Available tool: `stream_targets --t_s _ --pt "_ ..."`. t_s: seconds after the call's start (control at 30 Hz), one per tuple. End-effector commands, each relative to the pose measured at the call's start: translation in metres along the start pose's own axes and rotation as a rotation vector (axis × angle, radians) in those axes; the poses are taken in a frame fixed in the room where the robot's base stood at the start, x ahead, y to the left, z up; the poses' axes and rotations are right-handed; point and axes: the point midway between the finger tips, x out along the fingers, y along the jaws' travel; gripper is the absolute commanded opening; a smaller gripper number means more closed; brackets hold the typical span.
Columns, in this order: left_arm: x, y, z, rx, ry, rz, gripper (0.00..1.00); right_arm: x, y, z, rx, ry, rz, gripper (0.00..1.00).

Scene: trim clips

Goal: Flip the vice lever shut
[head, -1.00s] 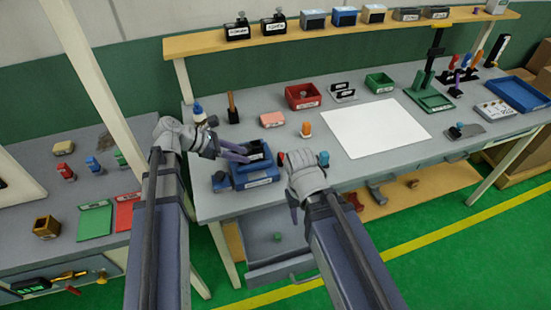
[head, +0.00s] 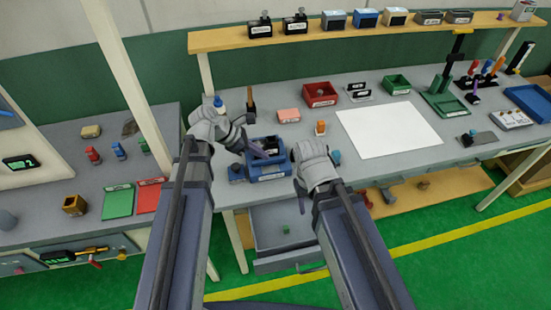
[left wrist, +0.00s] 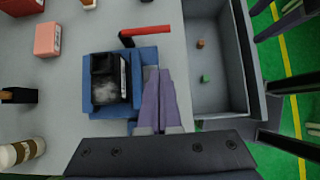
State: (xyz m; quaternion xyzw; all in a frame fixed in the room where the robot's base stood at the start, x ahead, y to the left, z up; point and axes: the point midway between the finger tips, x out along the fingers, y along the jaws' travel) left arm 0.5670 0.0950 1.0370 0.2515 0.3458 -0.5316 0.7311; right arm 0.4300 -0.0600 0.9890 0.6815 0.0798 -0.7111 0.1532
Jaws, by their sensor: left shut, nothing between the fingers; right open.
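The blue vice (head: 268,177) stands near the bench's front edge, with a dark block (left wrist: 107,82) bearing a white label in it. In the left wrist view the vice also shows (left wrist: 90,107), and its lever (left wrist: 147,31), with a red grip and black end, sticks out to the side. My left gripper (head: 263,153) is shut and empty, its fingers over the vice. In the wrist view its fingers (left wrist: 157,75) lie along the vice's side, apart from the lever; contact with the vice is unclear. My right gripper (head: 302,205) is right of the vice, near the bench edge; its fingers are mostly hidden.
An open drawer (head: 285,228) with small parts is below the vice. A glue bottle (head: 218,105), a pink block (head: 289,115) and a red bin (head: 319,95) stand behind. A white sheet (head: 388,130) lies on the bench to the right.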

Motion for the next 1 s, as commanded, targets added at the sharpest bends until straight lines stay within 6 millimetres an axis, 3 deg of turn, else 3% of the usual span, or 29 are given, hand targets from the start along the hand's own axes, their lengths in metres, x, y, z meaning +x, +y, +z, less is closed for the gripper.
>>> stream_targets --t_s 0.1,0.5,0.7,1.0 --pt "0.025 0.000 -0.004 0.001 0.000 -0.001 0.00 0.022 -0.002 -0.001 0.001 0.000 0.000 0.50" --pt "0.095 0.001 -0.004 0.001 0.000 -0.001 0.00 0.076 -0.007 -0.004 0.001 0.000 0.000 0.50" --pt "0.112 0.001 0.017 0.002 0.000 -0.001 0.00 0.076 -0.007 -0.004 0.001 0.000 0.000 0.50" --pt "0.121 0.000 0.025 0.000 -0.001 0.001 0.00 0.077 -0.007 -0.004 0.001 0.000 0.000 0.50"
